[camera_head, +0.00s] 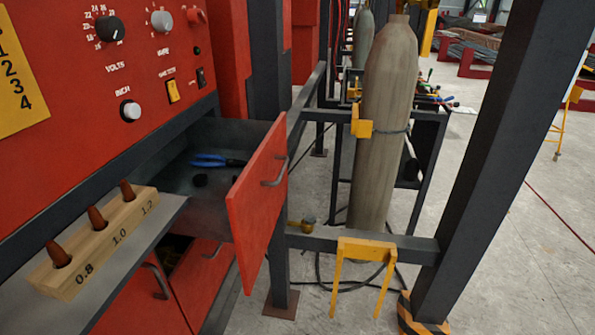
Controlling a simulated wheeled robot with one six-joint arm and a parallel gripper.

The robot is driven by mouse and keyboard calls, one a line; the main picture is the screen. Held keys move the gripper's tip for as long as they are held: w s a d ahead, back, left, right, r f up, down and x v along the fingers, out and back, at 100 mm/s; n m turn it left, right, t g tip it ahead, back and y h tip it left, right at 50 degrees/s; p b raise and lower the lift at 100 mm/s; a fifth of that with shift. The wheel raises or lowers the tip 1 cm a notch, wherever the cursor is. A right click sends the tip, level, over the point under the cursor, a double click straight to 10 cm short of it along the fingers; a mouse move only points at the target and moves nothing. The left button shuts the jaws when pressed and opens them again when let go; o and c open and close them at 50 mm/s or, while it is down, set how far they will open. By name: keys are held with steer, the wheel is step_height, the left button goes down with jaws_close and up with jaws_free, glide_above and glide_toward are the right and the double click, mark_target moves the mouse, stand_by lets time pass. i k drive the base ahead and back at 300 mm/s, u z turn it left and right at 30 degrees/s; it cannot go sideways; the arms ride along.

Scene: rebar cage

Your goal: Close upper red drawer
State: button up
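The upper red drawer (256,198) is pulled out from the red machine at the left centre. Its red front faces right and carries a dark handle (275,172). Inside the grey drawer box lie blue-handled pliers (218,161) and a small black object (200,180). My gripper is not in view.
A wooden block (98,238) with several brown nozzles sits on a grey shelf left of the drawer. Red lower fronts with handles show below. A grey gas cylinder (384,125), a yellow bracket (357,262) and a dark slanted post (492,150) stand right. Open floor lies beyond the post.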

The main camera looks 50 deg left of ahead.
mark_target(244, 214)
steer(key=u, duration=2.9)
steer(key=k, duration=1.25)
steer(key=u, duration=0.65)
steer(key=i, duration=0.75)
steer(key=z, duration=0.5)
steer(key=i, duration=0.7)
steer(key=z, duration=0.95)
steer(key=i, duration=0.3)
steer(key=z, duration=0.25)
